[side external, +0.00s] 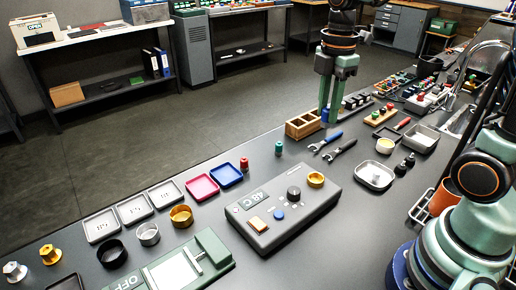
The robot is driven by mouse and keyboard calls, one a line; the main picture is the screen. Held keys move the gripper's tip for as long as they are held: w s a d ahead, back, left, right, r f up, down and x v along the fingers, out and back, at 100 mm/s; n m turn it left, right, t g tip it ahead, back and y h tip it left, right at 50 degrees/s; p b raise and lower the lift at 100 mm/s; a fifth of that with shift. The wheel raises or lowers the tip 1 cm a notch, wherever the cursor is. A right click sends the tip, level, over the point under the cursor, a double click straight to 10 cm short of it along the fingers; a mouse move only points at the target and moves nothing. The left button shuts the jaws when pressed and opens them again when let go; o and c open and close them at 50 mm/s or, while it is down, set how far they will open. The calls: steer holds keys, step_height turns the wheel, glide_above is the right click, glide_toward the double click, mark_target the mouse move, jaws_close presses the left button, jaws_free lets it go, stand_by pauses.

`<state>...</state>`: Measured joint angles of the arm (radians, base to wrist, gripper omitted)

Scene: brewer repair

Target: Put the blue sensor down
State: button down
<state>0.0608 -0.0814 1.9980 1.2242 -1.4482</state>
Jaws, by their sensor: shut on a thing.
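My gripper (328,115) points straight down at the back of the bench, just right of the wooden divided box (304,125). It is shut on the blue sensor (324,116), of which only a small blue patch shows low between the fingers. The fingers hide the rest of it. I cannot tell whether its underside touches the bench.
A blue-handled tool (327,141) and a black wrench (340,150) lie in front of the gripper. A grey control box (284,208) stands nearer. A blue tray (227,176) and a pink tray (202,187) lie left. A wooden rack (380,117) is to the right.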

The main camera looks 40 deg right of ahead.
mark_target(326, 109)
step_height(326, 109, up, 2)
steer(key=shift+r, duration=0.15)
steer(key=shift+w+r, duration=0.2)
steer(key=shift+r, duration=0.15)
steer(key=w+a+r, duration=0.2)
steer(key=w+a, duration=0.7)
steer(key=w, duration=0.4)
steer(key=w+a+f, duration=0.3)
steer(key=a, duration=0.4)
steer(key=w+a+f, duration=0.4)
steer(key=a, duration=0.2)
steer(key=shift+m, duration=0.4)
steer(key=f, duration=1.8)
steer(key=shift+s+a+f, duration=0.2)
steer(key=shift+f, duration=0.1)
steer(key=shift+f, duration=0.15)
